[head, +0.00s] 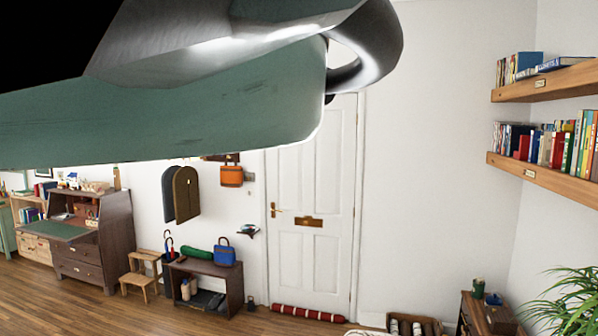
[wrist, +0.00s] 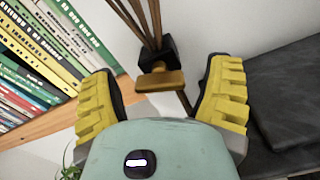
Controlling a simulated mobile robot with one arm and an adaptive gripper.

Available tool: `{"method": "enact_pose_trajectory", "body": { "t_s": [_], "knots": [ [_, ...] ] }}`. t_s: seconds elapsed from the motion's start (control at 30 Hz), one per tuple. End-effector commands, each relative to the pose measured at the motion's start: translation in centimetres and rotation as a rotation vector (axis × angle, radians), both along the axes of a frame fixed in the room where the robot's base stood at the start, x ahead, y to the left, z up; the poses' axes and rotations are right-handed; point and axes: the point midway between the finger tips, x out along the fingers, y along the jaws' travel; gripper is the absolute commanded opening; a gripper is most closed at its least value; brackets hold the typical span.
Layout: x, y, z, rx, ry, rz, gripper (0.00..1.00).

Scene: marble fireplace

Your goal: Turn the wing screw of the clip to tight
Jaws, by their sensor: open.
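In the wrist view my gripper (wrist: 161,75) is open, with one yellow ribbed finger at the left and one at the right. Between and beyond the fingertips is a small black clip (wrist: 172,49) against a pale wall. Its brass-coloured wing screw (wrist: 160,81) sticks out toward me, its flat wing lying nearly level. A visible gap separates the wing from each finger. Several thin brownish rods rise from the clip, and one runs down behind the screw. The clip and my gripper cannot be made out in the head view.
In the wrist view a wooden shelf (wrist: 62,122) of books lies left, close to the left finger. A dark grey surface (wrist: 285,95) lies right. The head view shows a white door (head: 312,190), wall bookshelves (head: 545,172), a bench (head: 205,270) and open wooden floor.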

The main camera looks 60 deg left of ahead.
Motion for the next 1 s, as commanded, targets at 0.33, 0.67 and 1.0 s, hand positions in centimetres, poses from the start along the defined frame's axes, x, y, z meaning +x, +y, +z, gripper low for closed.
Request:
{"method": "enact_pose_trajectory", "body": {
  "t_s": [0.33,0.67,1.0],
  "knots": [
    [-0.01,0.00,0.00,0.000,0.001,-0.001,0.48],
    [0.00,0.02,-0.01,-0.001,0.001,0.000,0.14],
    [-0.02,0.03,-0.13,0.019,-0.026,-0.001,0.08]
  ]
}}
